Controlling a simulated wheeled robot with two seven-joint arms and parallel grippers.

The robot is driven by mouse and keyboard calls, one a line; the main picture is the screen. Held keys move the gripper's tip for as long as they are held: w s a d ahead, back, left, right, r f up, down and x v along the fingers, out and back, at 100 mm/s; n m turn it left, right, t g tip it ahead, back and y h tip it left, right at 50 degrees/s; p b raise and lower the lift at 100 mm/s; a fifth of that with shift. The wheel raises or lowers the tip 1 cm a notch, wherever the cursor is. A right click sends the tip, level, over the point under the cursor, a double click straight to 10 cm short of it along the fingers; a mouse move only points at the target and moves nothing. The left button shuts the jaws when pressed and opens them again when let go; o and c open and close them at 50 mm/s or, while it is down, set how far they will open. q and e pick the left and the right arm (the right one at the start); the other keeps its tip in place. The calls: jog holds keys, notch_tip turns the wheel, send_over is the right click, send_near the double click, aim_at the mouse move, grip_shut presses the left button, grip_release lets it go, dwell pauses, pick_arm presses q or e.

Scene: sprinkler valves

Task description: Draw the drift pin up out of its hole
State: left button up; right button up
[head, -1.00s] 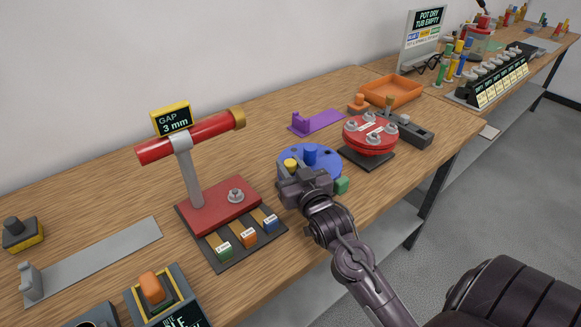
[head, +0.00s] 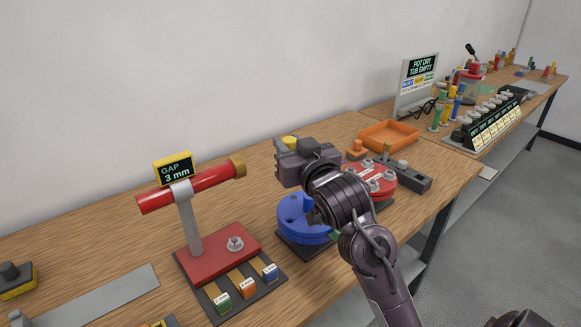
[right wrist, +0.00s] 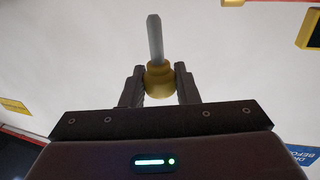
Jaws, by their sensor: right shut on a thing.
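The drift pin has a yellow knob (head: 289,141) and a grey shank (right wrist: 155,38). My right gripper (head: 288,160) is shut on the knob. In the right wrist view the knob (right wrist: 159,80) sits between the two fingers, and the bare shank stands out past it, clear of any hole. In the head view the gripper and pin are above the blue round valve part (head: 296,224), which has a blue post on top. The gripper hides the pin's shank in the head view, and my arm covers part of the blue part's right side. My left gripper is not in view.
A red stand with a gap display (head: 174,168) is at the left, with several coloured blocks before it. A red round valve part (head: 378,182) stands to the right. Behind it is an orange tray (head: 390,137). Bare table lies along the wall.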

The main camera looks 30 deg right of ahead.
aim_at(291, 140)
jog(key=shift+r, duration=0.75)
jog(key=shift+r, duration=0.1)
jog(key=shift+r+p, duration=0.85)
jog(key=shift+p, duration=0.3)
jog(key=shift+r, duration=0.1)
notch_tip(291, 140, up, 8)
jog(key=p, duration=0.8)
jog(key=shift+f, duration=0.2)
dwell(0.4)
